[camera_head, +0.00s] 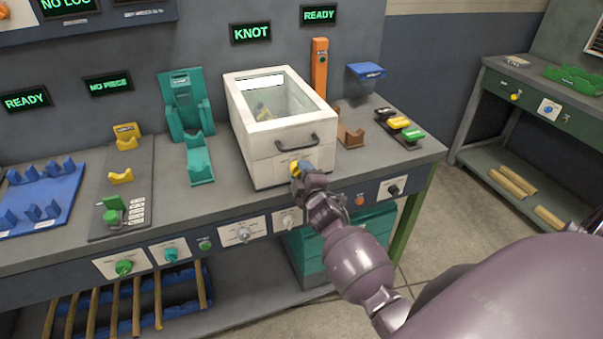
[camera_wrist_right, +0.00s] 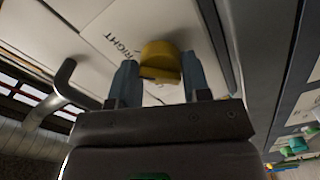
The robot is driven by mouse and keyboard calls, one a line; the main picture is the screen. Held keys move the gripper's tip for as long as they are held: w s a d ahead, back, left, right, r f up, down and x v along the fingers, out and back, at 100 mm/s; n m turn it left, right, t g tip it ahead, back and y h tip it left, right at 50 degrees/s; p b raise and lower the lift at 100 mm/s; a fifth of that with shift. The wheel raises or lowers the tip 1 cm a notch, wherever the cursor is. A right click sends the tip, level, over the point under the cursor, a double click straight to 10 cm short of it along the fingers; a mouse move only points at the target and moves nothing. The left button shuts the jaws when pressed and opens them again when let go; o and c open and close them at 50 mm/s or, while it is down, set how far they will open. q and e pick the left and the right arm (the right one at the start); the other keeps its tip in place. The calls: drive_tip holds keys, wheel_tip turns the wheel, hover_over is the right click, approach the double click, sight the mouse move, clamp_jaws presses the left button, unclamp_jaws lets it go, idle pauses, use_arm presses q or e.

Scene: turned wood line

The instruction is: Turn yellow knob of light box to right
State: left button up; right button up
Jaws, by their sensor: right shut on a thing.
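The light box (camera_head: 256,139) is a white box with a glass top and a dark handle, standing on the grey bench. Its yellow knob (camera_wrist_right: 160,60) is on the front face, beside the printed word "RIGHT" in the right wrist view. My right gripper (camera_wrist_right: 160,75) is shut on the knob, with one blue-grey finger on each side of it. In the head view the right gripper (camera_head: 297,172) is at the lower front of the box and covers most of the knob. My left gripper is not in view.
The box handle (camera_wrist_right: 62,85) is close to the right gripper. A panel with knobs (camera_head: 242,234) runs along the bench front below.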

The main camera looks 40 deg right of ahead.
drive_tip(key=shift+m, duration=0.3)
idle(0.4)
drive_tip(key=o, duration=0.9)
drive_tip(key=v, duration=1.1)
drive_tip(key=shift+a, duration=0.1)
drive_tip(key=shift+w, duration=0.1)
